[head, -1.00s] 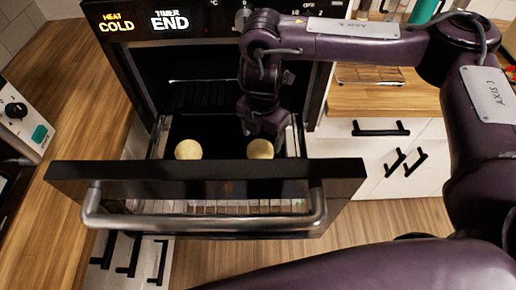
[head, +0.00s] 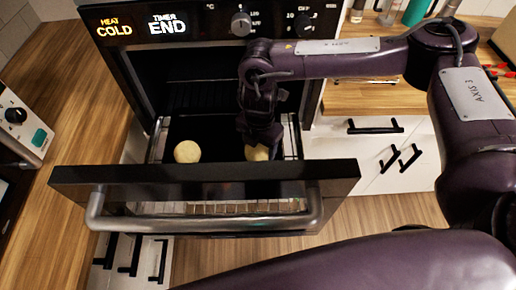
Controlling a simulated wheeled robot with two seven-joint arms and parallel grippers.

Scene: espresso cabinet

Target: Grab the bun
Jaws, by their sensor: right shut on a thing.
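Two round pale buns lie on the dark tray (head: 221,148) in the open oven. The left bun (head: 187,152) is fully in sight and nothing touches it. The right bun (head: 256,154) is partly hidden under my right gripper (head: 259,144). The right gripper points down over it and is shut on it; the fingertips are hard to make out against the dark oven. My left gripper is not in view.
The oven door (head: 205,182) is folded down in front of the tray, its handle (head: 205,220) towards me. Wooden counters flank the oven. A wire rack (head: 366,76) lies on the right counter, and an appliance (head: 22,118) stands on the left.

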